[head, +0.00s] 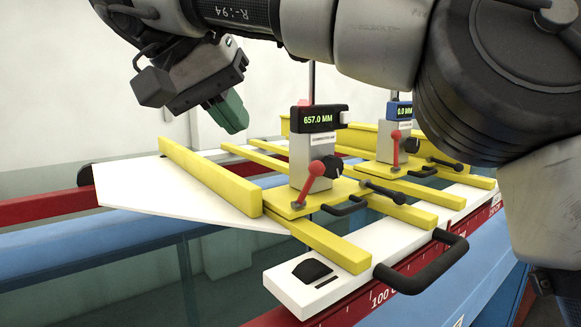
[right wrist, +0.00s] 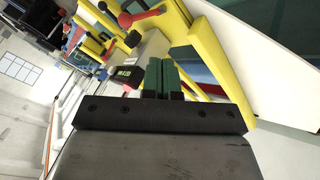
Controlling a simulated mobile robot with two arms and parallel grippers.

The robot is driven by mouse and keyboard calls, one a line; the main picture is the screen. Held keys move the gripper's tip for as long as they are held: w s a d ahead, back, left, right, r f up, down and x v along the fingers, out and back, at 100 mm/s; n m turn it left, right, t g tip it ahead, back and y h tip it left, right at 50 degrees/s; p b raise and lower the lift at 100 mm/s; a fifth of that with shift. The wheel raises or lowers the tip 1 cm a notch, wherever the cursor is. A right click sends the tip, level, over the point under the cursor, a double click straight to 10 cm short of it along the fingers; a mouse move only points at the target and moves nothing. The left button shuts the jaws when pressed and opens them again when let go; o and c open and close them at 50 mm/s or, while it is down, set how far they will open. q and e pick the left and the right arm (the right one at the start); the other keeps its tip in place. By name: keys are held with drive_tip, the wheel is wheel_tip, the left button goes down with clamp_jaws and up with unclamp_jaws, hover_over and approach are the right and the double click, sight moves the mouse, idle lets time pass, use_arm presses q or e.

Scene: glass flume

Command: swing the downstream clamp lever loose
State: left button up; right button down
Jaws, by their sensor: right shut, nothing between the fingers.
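Two gauge posts stand on yellow plates on the rail carriage. The near one (head: 303,155) has a black display reading 657.0 MM; the far one (head: 394,140) has a blue display reading 0.0 MM. I cannot tell which is the downstream clamp lever. My right gripper (head: 228,112) is shut and empty, above and left of the near post; its green fingers (right wrist: 163,76) show in the right wrist view. My left gripper is not in view.
A yellow bar (head: 208,178) stands on the white plate (head: 150,195) at left. Black handles, one at the front (head: 422,268), stick out from the carriage. A red rail (head: 45,210) runs along the blue flume edge. Air around my right gripper is free.

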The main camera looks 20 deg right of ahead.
sight(309, 187)
drive_tip(key=d+f+p, duration=0.2)
drive_tip(key=d+f, duration=0.5)
drive_tip(key=d, duration=0.1)
drive_tip(key=shift+w+d+f, duration=0.25)
drive_tip(key=shift+w+d, duration=0.05)
drive_tip(key=shift+w, duration=0.15)
drive_tip(key=shift+w, duration=0.15)
drive_tip(key=shift+f, duration=0.1)
